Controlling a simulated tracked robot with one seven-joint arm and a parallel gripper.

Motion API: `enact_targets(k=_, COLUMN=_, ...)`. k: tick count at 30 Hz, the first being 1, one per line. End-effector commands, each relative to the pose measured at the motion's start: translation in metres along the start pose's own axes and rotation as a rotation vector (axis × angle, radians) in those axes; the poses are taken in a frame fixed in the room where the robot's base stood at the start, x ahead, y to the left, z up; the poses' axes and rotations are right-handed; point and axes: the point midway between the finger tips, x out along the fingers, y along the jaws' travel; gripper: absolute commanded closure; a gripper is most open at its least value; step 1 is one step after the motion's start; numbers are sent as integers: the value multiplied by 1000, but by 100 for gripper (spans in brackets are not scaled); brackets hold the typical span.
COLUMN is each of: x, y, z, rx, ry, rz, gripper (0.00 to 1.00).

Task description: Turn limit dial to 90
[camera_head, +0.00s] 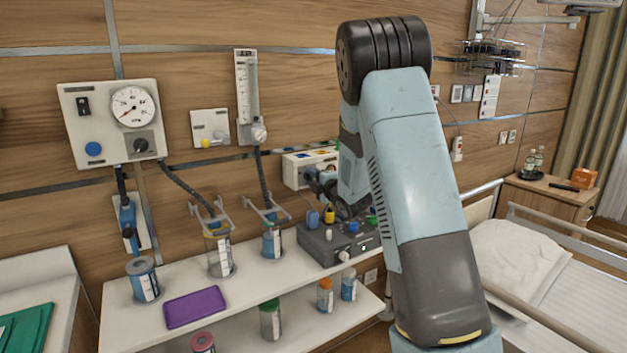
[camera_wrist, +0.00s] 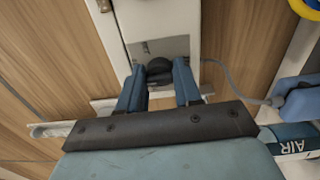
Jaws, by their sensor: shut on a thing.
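In the wrist view a dark rounded dial (camera_wrist: 159,69) sits on a grey plate in a white wall housing (camera_wrist: 150,22). My gripper (camera_wrist: 160,78) has its two blue fingers on either side of the dial and is shut on it. The dial's markings and pointer are not readable. In the head view my arm covers most of the gripper and the dial. A separate panel (camera_head: 72,122) at the left has a round gauge (camera_head: 133,106) and a black knob (camera_head: 141,145), with my arm well away from it.
A shelf (camera_head: 125,318) below holds jars, a purple tray (camera_head: 195,307) and a grey device (camera_head: 318,246), close to my arm. A bed (camera_head: 580,295) is at the right. In the wrist view a hose (camera_wrist: 233,84) and a blue part labelled AIR (camera_wrist: 293,146) are close on the right.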

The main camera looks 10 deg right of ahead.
Motion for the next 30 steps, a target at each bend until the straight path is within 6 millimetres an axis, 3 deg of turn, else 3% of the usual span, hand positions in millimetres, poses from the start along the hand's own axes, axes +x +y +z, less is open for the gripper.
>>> enact_targets(k=15, x=-1, y=-6, z=-3, rx=-316, ry=6, rz=-12, gripper=97)
enact_targets(k=30, x=-2, y=-7, z=-2, rx=-367, ry=5, rz=-14, gripper=97)
